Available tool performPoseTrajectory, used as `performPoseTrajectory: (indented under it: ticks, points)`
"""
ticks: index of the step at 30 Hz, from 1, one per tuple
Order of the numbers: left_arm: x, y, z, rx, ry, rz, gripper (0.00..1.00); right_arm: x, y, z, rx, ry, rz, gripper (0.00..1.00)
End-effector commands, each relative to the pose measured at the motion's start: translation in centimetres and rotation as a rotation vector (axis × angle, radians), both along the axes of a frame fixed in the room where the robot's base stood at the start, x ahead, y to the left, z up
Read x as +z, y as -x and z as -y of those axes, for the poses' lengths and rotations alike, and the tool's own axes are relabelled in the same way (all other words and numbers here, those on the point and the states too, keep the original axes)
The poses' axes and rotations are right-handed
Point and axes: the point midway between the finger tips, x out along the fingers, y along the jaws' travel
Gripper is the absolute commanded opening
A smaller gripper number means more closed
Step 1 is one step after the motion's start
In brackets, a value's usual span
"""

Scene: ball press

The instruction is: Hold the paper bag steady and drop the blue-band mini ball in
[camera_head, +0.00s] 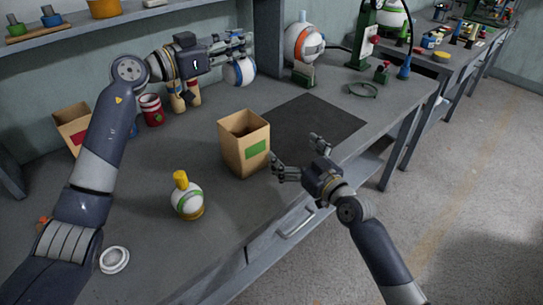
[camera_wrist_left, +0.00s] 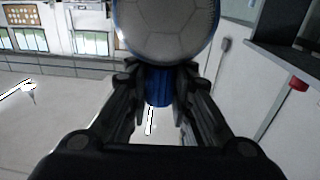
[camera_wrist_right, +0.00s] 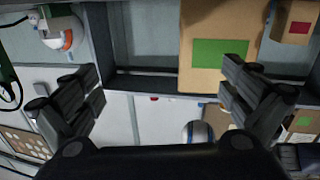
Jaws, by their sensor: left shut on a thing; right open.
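The blue-band mini ball (camera_head: 240,72) is white with a blue band and hangs just below the left gripper's fingers at the back of the bench. My left gripper (camera_head: 236,43) is shut on the ball's blue stem, which shows between the fingers in the left wrist view (camera_wrist_left: 158,86). The open-topped brown paper bag (camera_head: 241,158) with a green label stands upright on the bench, in front of and below the ball. My right gripper (camera_head: 298,158) is open and empty at the bag's right, apart from it. The bag also shows in the right wrist view (camera_wrist_right: 190,75).
A green-band ball with a yellow stem (camera_head: 187,200) stands front-left of the bag. A red-labelled bag (camera_head: 73,125), a red can (camera_head: 151,109) and an orange-band ball (camera_head: 303,43) stand along the back. A dark mat (camera_head: 318,120) lies clear at right.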

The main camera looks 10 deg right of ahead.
Motion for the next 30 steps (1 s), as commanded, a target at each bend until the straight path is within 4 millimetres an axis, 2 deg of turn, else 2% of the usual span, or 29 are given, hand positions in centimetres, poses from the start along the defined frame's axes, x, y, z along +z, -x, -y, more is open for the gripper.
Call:
performPoseTrajectory:
  ticks: [1,4,8,11,24,30]
  points:
    - [0.1,0.0,0.0,0.000,0.001,0.001,0.00,0.3,0.9,-1.7,0.037,-0.013,0.000,1.00]
    - [0.1,0.0,0.0,0.000,0.001,0.001,0.00,0.9,2.2,-4.2,0.092,-0.034,-0.001,1.00]
    - [0.1,0.0,0.0,0.000,0.001,0.001,0.00,1.3,3.0,-5.8,0.129,-0.048,-0.001,1.00]
    - [0.1,0.0,0.0,0.000,0.001,0.001,0.00,1.4,2.7,-6.5,0.137,-0.051,-0.002,1.00]
    - [0.1,0.0,0.0,0.000,0.001,0.001,0.00,1.4,-3.4,-10.4,0.136,-0.052,-0.002,1.00]
    - [0.1,0.0,0.0,0.000,0.001,0.001,0.00,1.4,-5.6,-11.7,0.135,-0.051,-0.002,1.00]
